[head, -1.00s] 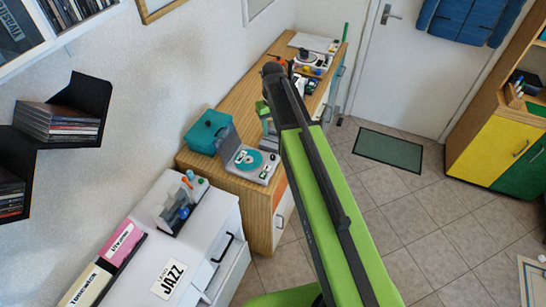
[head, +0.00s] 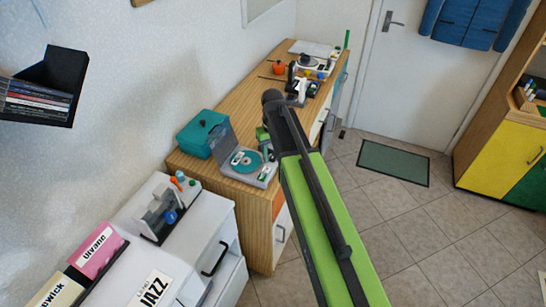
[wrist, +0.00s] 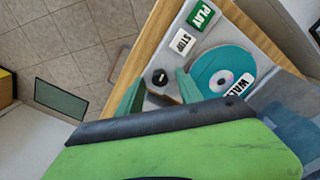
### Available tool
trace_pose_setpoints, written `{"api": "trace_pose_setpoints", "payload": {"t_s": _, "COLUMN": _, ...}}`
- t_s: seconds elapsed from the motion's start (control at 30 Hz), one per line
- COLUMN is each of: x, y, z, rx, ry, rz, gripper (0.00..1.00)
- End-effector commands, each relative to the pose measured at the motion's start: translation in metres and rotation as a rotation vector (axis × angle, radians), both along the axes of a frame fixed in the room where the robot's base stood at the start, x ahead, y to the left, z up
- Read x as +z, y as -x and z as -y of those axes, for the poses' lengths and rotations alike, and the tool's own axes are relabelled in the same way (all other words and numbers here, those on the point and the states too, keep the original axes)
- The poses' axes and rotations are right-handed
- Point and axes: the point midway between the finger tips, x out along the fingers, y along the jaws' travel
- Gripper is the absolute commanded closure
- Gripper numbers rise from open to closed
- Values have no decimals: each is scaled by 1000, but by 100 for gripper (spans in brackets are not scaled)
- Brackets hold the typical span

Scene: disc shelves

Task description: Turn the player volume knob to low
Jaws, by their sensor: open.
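The disc player (head: 243,178) is a grey box with a raised lid and a teal disc, standing on the near end of the wooden cabinet. In the wrist view its dark round volume knob (wrist: 160,77) sits at the corner beside the STOP key (wrist: 182,42) and the PLAY key (wrist: 201,15). My gripper (wrist: 161,84) is open, with one green finger on each side of the knob; whether they touch it I cannot tell. In the head view my gripper (head: 266,143) is at the player's right side, and the arm hides part of that area.
A teal box (head: 203,133) stands left of the player. Further back on the wooden cabinet (head: 238,103) are a turntable (head: 312,57) and small objects. A white cabinet (head: 190,233) with a disc rack is at the front left. The tiled floor to the right is mostly clear.

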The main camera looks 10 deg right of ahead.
Motion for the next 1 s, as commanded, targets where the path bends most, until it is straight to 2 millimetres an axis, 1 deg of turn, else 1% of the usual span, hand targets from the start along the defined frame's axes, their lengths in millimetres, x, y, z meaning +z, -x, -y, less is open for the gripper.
{"api": "trace_pose_setpoints", "payload": {"t_s": 0.03, "x": 0, "y": 0, "z": 0, "rx": 0, "ry": 0, "rz": 0, "gripper": 58}}
{"api": "trace_pose_setpoints", "payload": {"t_s": 0.3, "x": 0, "y": 0, "z": 0, "rx": 0, "ry": 0, "rz": 0, "gripper": 94}}
{"api": "trace_pose_setpoints", "payload": {"t_s": 0.37, "x": 0, "y": 0, "z": 0, "rx": 0, "ry": 0, "rz": 0, "gripper": 100}}
{"api": "trace_pose_setpoints", "payload": {"t_s": 0.57, "x": 0, "y": 0, "z": 0, "rx": 5, "ry": 0, "rz": 0, "gripper": 100}}
{"api": "trace_pose_setpoints", "payload": {"t_s": 0.7, "x": 0, "y": 0, "z": 0, "rx": 66, "ry": 0, "rz": 0, "gripper": 100}}
{"api": "trace_pose_setpoints", "payload": {"t_s": 0.9, "x": 0, "y": 0, "z": -1, "rx": 67, "ry": 0, "rz": 0, "gripper": 100}}
{"api": "trace_pose_setpoints", "payload": {"t_s": 0.93, "x": 0, "y": 0, "z": -1, "rx": 67, "ry": 0, "rz": 0, "gripper": 76}}
{"api": "trace_pose_setpoints", "payload": {"t_s": 1.0, "x": 0, "y": 0, "z": -1, "rx": 67, "ry": 0, "rz": 0, "gripper": 67}}
